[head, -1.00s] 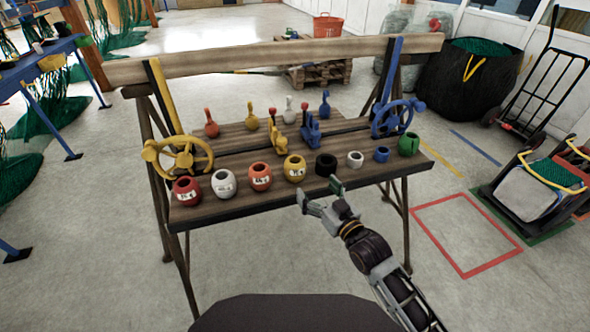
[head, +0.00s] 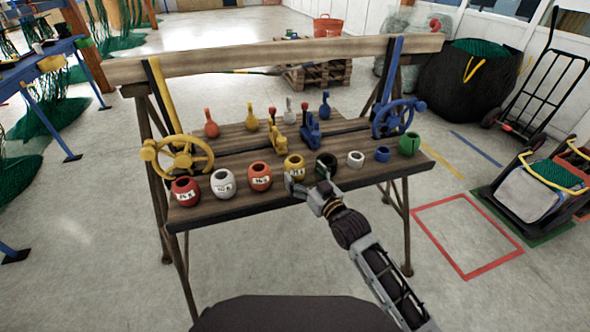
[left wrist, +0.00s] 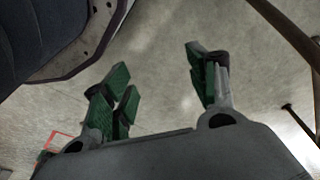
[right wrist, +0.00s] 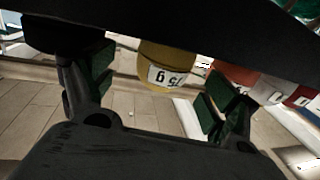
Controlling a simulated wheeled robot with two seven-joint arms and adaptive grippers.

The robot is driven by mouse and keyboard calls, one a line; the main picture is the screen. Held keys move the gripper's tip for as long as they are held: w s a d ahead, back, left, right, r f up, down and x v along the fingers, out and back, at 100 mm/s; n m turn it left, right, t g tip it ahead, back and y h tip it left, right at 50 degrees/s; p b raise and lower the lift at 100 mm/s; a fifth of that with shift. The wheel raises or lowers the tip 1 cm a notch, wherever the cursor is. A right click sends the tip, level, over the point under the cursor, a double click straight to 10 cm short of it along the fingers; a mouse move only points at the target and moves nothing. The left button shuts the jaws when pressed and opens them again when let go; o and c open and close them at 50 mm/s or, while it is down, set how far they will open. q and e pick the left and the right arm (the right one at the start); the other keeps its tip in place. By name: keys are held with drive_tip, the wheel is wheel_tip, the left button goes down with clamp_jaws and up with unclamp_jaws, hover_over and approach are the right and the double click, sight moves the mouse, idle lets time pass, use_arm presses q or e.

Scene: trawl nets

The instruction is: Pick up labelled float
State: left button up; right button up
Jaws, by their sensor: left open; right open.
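Four labelled floats stand in the front row of the wooden bench (head: 240,207): a red float (head: 186,193), a white float (head: 223,185), an orange-red float (head: 260,178) and a yellow float (head: 294,163). My right gripper (head: 307,180) is open at the bench's front edge, close in front of the yellow float. In the right wrist view, the yellow float (right wrist: 167,58) with its white label shows beyond and between the open fingers (right wrist: 155,90); contact is not visible. My left gripper (left wrist: 158,68) is open and empty above bare floor, outside the head view.
Handwheels, yellow (head: 178,155) and blue (head: 398,119), stand at the bench's ends. Several handled pieces stand farther back.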

sight(301, 174)
use_arm(q)
drive_tip(key=shift+s+f, duration=0.15)
use_arm(e)
drive_tip(key=shift+w+a, duration=0.1)
drive_tip(key=shift+w, duration=0.05)
drive_tip(key=shift+w+a+f, duration=0.15)
drive_tip(key=shift+w+a, duration=0.2)
drive_tip(key=shift+w, duration=0.1)
drive_tip(key=shift+b+x, duration=0.45)
drive_tip(key=shift+x, duration=1.4)
use_arm(q)
drive_tip(key=r, duration=0.2)
drive_tip(key=d+r, duration=0.1)
drive_tip(key=r, duration=0.1)
use_arm(e)
drive_tip(key=shift+a+f, duration=0.1)
use_arm(q)
drive_tip(key=shift+a, duration=0.1)
use_arm(e)
drive_tip(key=c, duration=1.2)
drive_tip(key=shift+o, duration=0.2)
